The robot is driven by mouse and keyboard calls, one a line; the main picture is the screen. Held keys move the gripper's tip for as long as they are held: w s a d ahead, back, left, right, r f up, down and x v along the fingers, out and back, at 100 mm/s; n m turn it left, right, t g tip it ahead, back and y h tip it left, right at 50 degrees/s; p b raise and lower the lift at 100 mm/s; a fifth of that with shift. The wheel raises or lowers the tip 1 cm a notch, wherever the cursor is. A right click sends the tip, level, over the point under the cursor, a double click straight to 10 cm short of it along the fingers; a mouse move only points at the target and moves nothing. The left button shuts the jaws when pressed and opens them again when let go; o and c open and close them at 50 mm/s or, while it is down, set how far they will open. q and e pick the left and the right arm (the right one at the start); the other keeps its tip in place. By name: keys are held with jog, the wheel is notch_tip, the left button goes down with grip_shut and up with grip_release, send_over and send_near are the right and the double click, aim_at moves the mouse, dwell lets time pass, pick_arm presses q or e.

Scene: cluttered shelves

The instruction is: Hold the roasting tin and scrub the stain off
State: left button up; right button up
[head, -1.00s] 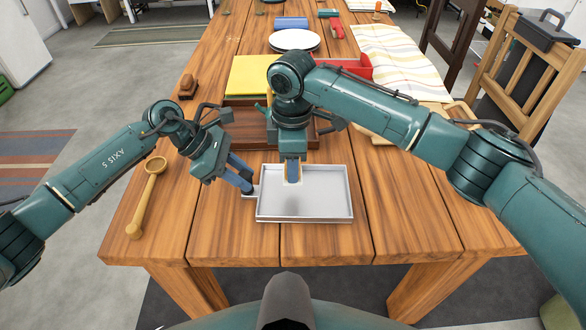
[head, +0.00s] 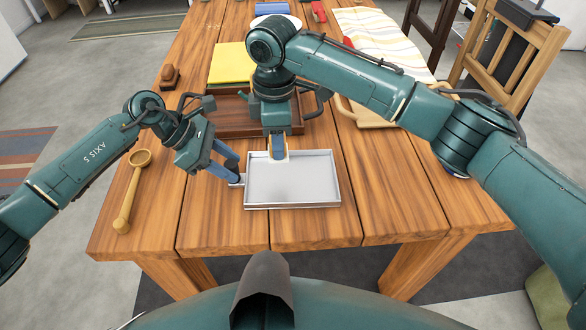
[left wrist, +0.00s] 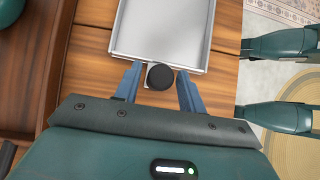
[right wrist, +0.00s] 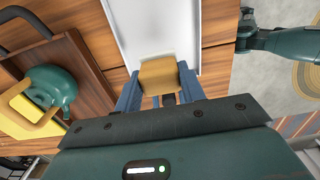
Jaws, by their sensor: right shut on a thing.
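The roasting tin (head: 318,180) is a shallow, pale grey rectangular tray near the table's front edge. My left gripper (head: 236,178) is at the short handle on the tin's left side. In the left wrist view its fingers (left wrist: 159,72) stand apart, with a dark round knob between them and gaps showing beside it. My right gripper (head: 279,158) points down at the tin's back edge, shut on a tan sponge-like block (right wrist: 158,76). The block's contact with the tin is unclear. I cannot make out a distinct stain; the tin's floor shows only faint grey shading.
A brown wooden tray (head: 226,118) with a yellow item (head: 232,62) stands behind the tin. A wooden ladle (head: 131,190) lies at left, a brown brush-like block (head: 170,76) beyond it. A striped cloth (head: 385,45) lies back right. The table right of the tin is clear.

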pick_arm(q)
jog(key=shift+o, duration=1.1)
jog(key=v, duration=1.2)
